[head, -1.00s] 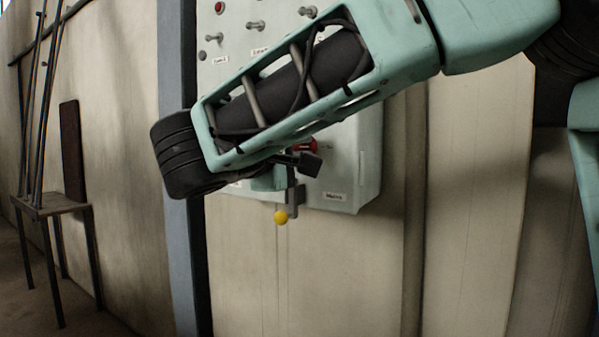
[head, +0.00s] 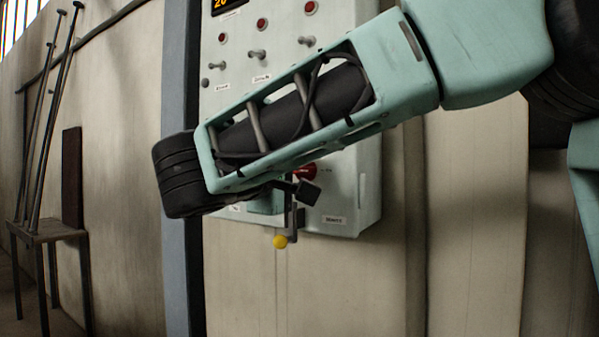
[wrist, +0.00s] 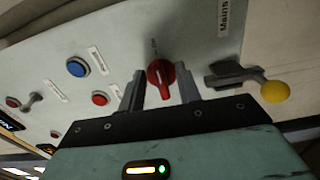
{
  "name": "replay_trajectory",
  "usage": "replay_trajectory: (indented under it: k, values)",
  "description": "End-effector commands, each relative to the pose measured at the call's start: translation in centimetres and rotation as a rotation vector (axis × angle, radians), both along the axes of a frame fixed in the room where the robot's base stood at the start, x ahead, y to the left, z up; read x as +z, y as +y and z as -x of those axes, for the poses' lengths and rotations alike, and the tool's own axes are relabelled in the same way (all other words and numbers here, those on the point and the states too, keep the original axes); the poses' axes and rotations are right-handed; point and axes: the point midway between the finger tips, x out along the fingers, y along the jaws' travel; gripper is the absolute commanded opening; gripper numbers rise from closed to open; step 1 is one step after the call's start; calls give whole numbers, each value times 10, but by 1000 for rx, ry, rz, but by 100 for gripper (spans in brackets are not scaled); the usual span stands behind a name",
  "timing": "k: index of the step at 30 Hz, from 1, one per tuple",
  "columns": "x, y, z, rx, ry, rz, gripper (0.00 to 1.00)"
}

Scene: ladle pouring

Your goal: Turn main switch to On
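The main switch, a red rotary knob (wrist: 160,78), sits on the pale control panel (wrist: 225,55) near a "Mains" label (wrist: 224,16). Its pointer runs toward my gripper in the wrist view. My gripper (wrist: 161,70) is open, with one dark finger on each side of the knob. Narrow gaps show between the fingers and the knob, so it does not appear gripped. In the head view the knob (head: 306,171) is partly visible below my forearm, which hides much of the panel (head: 365,180) and most of my gripper.
A lever with a yellow ball (wrist: 274,91) sticks out close to the right finger. A blue button (wrist: 77,67), a red button (wrist: 100,98) and toggle switches are left of it. A small table with rods (head: 45,232) stands far left.

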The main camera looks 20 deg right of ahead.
Motion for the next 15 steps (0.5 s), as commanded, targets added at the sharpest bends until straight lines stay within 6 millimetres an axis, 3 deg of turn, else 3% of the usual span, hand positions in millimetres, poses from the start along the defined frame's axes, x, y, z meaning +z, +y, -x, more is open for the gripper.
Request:
replay_trajectory:
  k: [8,15]
  values:
    - [-1,9,5,3,-1,0,34]
    - [-2,48,34,5,-1,-1,34]
